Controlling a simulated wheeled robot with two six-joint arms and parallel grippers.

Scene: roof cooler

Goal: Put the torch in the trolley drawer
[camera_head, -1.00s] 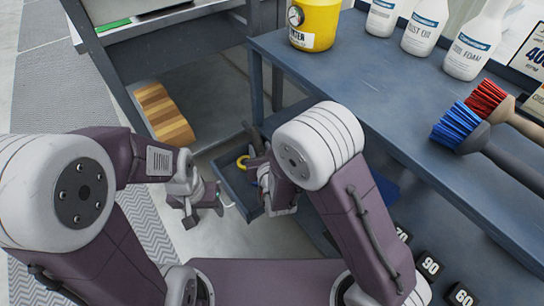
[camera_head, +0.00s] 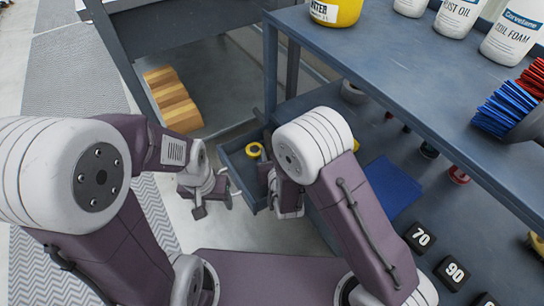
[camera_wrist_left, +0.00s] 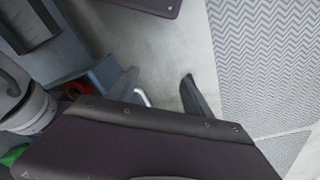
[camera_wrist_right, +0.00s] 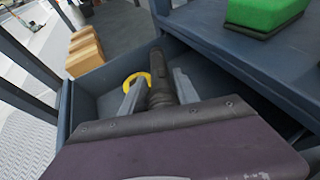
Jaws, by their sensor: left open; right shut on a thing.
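The torch (camera_wrist_right: 160,82) is a dark ribbed cylinder held between the two fingers of my right gripper (camera_wrist_right: 158,92) in the right wrist view. In that view it is over the open trolley drawer (camera_wrist_right: 92,82); whether it touches the drawer floor I cannot tell. In the head view my right gripper (camera_head: 272,190) is at the drawer's right side, and its wrist hides much of the torch. The blue-grey drawer (camera_head: 236,172) is pulled out. My left gripper (camera_head: 212,204) is open and empty, left of the drawer and outside it.
A yellow ring (camera_head: 253,149) lies in the drawer, also in the right wrist view (camera_wrist_right: 132,80). The trolley top (camera_head: 400,85) overhangs the drawer on the right. A blue mat (camera_head: 395,190) and black number blocks (camera_head: 420,237) lie on the lower shelf. A striped wooden block (camera_head: 172,98) is beyond.

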